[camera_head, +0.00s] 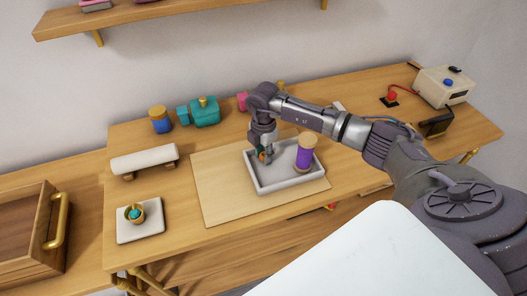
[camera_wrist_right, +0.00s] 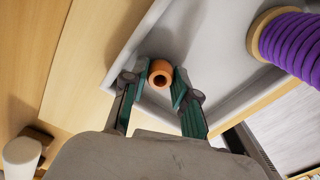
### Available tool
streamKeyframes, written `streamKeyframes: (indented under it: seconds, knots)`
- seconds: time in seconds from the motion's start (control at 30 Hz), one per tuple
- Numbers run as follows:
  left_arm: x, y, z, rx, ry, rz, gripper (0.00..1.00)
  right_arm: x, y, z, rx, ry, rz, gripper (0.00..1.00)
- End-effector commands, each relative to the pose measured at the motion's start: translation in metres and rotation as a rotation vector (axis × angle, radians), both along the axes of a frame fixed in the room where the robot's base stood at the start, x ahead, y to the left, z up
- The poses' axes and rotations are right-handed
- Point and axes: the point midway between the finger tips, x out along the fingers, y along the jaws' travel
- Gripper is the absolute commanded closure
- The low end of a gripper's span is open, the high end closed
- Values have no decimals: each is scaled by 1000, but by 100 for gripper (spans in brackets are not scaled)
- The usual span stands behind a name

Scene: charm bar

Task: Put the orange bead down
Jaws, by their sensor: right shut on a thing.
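The orange bead (camera_wrist_right: 160,73) is a small ring-shaped piece with a dark hole. My right gripper (camera_wrist_right: 155,88) is shut on it, one finger on each side. In the head view the right gripper (camera_head: 262,157) is at the left part of the grey tray (camera_head: 285,186), and the bead (camera_head: 262,156) shows only as a small orange patch. The bead is over the tray's inside, near a wall; I cannot tell whether it touches the tray floor. My left gripper is not in view.
A purple spool (camera_head: 305,153) stands in the tray's right part. The tray sits on a pale board (camera_head: 215,190). A white roll on a stand (camera_head: 144,160), a white pad (camera_head: 140,232) with a gold ring and teal piece, and a blue jar (camera_head: 160,122) stand to the left.

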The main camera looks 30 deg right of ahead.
Motion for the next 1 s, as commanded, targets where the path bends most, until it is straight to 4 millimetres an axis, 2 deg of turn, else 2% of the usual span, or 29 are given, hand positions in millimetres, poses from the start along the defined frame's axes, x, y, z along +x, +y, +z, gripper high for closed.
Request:
streamKeyframes:
  seconds: [0.23, 0.27, 0.3, 0.33, 0.63, 0.77, 1.0]
  knots:
    - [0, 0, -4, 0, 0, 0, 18, 0, 0, -4, 0, 0, 0, 88]
    - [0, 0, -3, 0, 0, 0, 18, 0, 0, -4, 0, 0, 0, 70]
    - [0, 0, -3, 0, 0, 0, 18, 0, 0, -3, 0, 0, 1, 63]
    - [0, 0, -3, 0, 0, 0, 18, 0, 0, -3, 0, 0, 1, 61]
    - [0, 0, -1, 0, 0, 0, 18, 0, 0, -1, 1, 0, 1, 61]
    - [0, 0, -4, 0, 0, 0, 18, 1, 0, 8, 1, -3, 2, 61]
    - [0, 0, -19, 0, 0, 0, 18, 2, 0, 56, 1, -7, 2, 61]
